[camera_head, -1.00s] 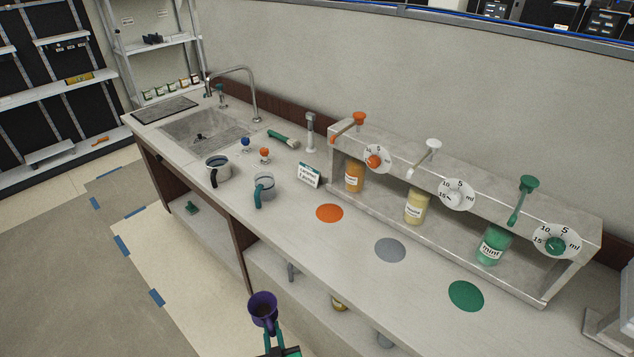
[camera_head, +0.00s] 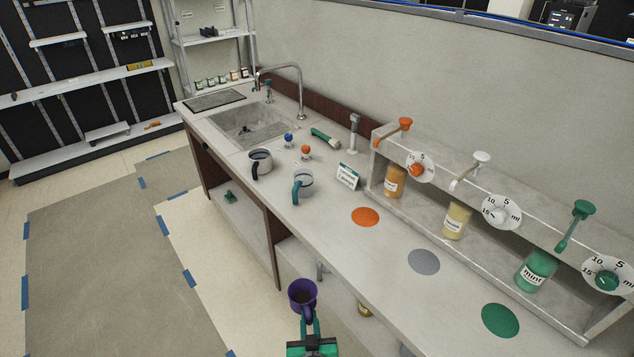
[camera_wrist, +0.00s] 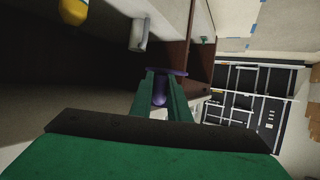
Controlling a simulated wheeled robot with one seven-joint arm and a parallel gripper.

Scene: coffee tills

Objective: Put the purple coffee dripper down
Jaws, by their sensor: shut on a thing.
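The purple coffee dripper (camera_head: 303,292) is held in the air in front of the counter's front edge, its open top facing up and dark inside. My gripper (camera_head: 308,328) has green fingers and is shut on the dripper from the near side. In the wrist view the dripper (camera_wrist: 160,92) sits between the two green fingertips (camera_wrist: 161,98), partly hidden by them. The dripper is apart from the counter (camera_head: 330,225).
A dark-handled pot (camera_head: 261,163) and a teal-handled jug (camera_head: 304,186) stand on the counter near the sink (camera_head: 250,125). Orange (camera_head: 365,216), grey (camera_head: 423,261) and green (camera_head: 500,320) discs lie before the syrup bottles.

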